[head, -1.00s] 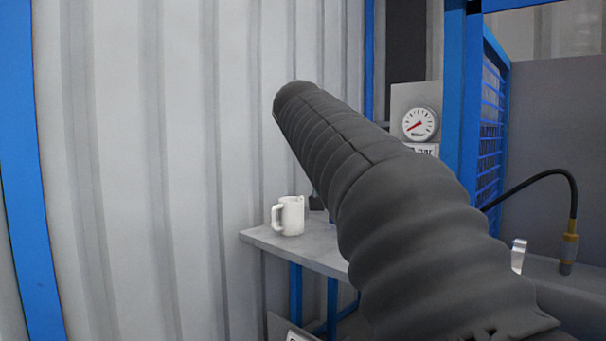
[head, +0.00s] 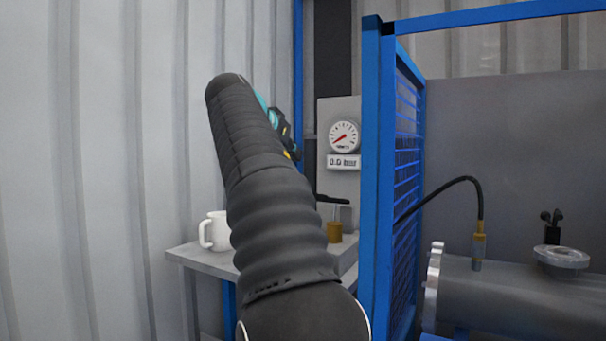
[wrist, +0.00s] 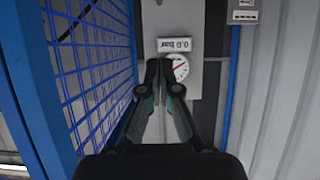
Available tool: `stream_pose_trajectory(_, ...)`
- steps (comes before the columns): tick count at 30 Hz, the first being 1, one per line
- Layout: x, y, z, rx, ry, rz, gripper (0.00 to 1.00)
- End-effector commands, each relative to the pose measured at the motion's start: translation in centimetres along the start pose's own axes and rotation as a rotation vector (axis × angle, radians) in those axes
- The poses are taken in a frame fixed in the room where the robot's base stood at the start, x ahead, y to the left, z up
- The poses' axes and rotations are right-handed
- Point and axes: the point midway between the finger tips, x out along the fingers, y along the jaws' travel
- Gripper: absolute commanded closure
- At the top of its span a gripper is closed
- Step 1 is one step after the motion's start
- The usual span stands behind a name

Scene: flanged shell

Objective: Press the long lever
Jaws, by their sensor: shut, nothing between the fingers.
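A dark, roughly level bar (head: 332,199), which looks like the long lever, sticks out beside a brass-coloured body (head: 335,232) on the small grey table. My arm hides its left part in the head view. I cannot make out the lever in the wrist view. My gripper (wrist: 159,66) is shut and empty in the wrist view, with its tips in front of the gauge panel. In the head view only some teal and black gripper parts (head: 282,128) show behind my arm, above the lever and apart from it.
A round gauge (head: 344,136) with a "0.0 bar" display sits on a grey panel (head: 345,180). A white mug (head: 214,231) stands on the table (head: 205,262). A blue post (head: 376,180) and mesh guard stand at right, with a flanged grey cylinder (head: 510,300) beyond.

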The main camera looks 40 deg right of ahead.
Motion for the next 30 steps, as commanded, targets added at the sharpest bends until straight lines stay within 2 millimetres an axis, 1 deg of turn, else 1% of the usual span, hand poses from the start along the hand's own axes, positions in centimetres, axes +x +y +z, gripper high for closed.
stream_pose_trajectory(5,2.5,0.1,0.1,-0.001,-0.002,0.004,1.0)
stream_pose_trajectory(17,10.0,0.1,0.1,0.0,-0.003,0.004,1.0)
stream_pose_trajectory(18,9.9,0.1,1.0,-0.002,-0.002,0.0,1.0)
stream_pose_trajectory(21,10.2,0.1,2.3,-0.002,-0.001,0.0,1.0)
stream_pose_trajectory(26,10.4,0.0,3.5,-0.001,-0.001,0.0,1.0)
stream_pose_trajectory(30,10.5,0.0,3.9,-0.001,-0.001,-0.001,1.0)
